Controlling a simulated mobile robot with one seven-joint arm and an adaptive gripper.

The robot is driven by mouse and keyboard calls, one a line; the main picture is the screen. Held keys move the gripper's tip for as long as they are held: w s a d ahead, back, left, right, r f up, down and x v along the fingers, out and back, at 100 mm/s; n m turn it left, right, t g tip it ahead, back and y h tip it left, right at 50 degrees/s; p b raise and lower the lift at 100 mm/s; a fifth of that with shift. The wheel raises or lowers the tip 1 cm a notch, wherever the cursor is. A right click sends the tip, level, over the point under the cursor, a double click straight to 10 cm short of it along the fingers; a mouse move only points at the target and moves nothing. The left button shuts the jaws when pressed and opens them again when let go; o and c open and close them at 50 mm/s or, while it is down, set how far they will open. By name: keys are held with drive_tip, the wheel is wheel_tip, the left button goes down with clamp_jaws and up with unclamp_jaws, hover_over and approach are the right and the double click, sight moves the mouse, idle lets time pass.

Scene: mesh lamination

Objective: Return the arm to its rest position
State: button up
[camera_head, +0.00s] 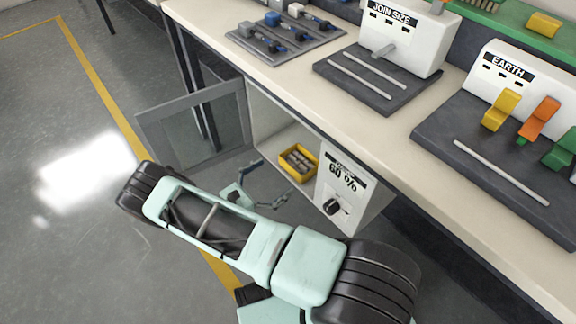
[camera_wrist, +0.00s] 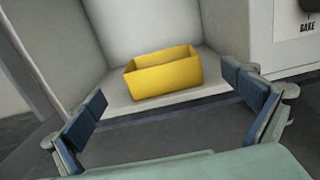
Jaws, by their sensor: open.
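My arm reaches across the head view from the lower right, and my gripper (camera_head: 265,186) is at the open front of a cabinet under the bench. In the wrist view my gripper (camera_wrist: 178,104) is open, with its two dark blue fingers wide apart and nothing between them. A yellow bin (camera_wrist: 165,75) stands inside the cabinet, beyond the fingertips and apart from them. In the head view the yellow bin (camera_head: 311,161) holds several grey pieces.
The cabinet's glazed door (camera_head: 195,128) is swung open to the left. A panel with a dark knob (camera_head: 337,205) is right of the opening. The bench top (camera_head: 395,118) above carries a JOIN SIZE machine (camera_head: 405,45) and an EARTH machine (camera_head: 520,80). Floor at left is clear.

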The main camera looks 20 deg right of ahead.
drive_tip(key=shift+v, duration=1)
